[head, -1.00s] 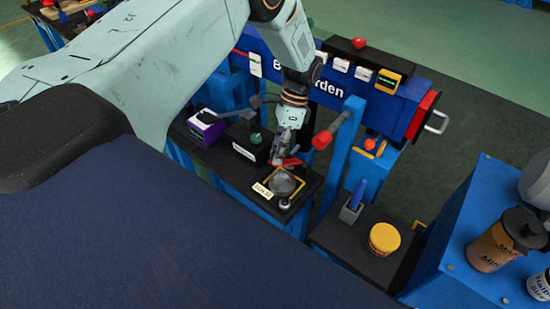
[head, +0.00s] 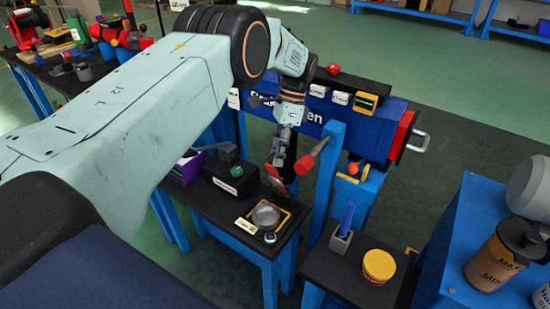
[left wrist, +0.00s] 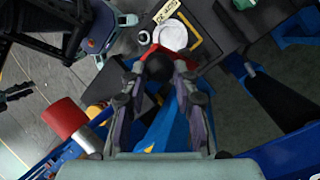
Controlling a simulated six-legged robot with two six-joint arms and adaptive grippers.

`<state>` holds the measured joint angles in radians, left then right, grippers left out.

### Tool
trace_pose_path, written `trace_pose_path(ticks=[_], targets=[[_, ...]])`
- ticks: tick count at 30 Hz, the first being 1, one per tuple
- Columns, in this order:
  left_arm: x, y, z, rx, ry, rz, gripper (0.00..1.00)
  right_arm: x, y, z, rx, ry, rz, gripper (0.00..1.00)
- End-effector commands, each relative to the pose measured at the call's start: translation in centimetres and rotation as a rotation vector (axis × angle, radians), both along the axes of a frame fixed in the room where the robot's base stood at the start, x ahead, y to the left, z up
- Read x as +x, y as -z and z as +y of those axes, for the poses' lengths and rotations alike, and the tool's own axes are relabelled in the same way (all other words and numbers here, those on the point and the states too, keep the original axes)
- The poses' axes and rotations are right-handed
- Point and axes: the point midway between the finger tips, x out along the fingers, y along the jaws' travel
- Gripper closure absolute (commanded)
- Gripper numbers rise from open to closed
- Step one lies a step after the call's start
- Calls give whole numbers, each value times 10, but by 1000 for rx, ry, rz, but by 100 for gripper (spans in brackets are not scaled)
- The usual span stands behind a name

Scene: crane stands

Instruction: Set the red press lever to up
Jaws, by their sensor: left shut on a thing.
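The red press lever (head: 275,175) rises steeply behind the round silver plate of the small press (head: 265,215). In the left wrist view its red part (left wrist: 238,65) shows just beyond my fingertips, with the plate (left wrist: 172,35) farther off. My left gripper (head: 280,150) is at the lever's upper end. In the left wrist view my left gripper (left wrist: 160,75) is shut on the lever's dark round knob (left wrist: 157,66), which sits between the fingertips. The fingers partly hide the lever. My right gripper is not in view.
A red-ended grey handle (head: 312,160) sticks out close to the right of my left gripper, beside a blue post (head: 325,185). A black box with a green knob (head: 230,178) stands to the left. A yellow tub (head: 378,266) is at the right.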

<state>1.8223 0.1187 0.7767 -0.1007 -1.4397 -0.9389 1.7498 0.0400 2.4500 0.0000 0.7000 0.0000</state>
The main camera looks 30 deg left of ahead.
Motion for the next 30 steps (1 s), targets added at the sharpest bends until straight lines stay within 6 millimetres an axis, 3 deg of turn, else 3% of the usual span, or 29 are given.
trace_pose_path(ticks=[1,14,15,22,30], targets=[[4,8,1,2,1,-18,100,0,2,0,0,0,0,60],[4,8,2,3,2,-14,100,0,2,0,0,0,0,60],[4,8,1,2,1,-14,68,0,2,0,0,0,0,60],[3,8,1,1,1,-14,48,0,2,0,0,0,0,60],[4,5,1,2,1,-14,48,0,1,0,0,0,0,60]])
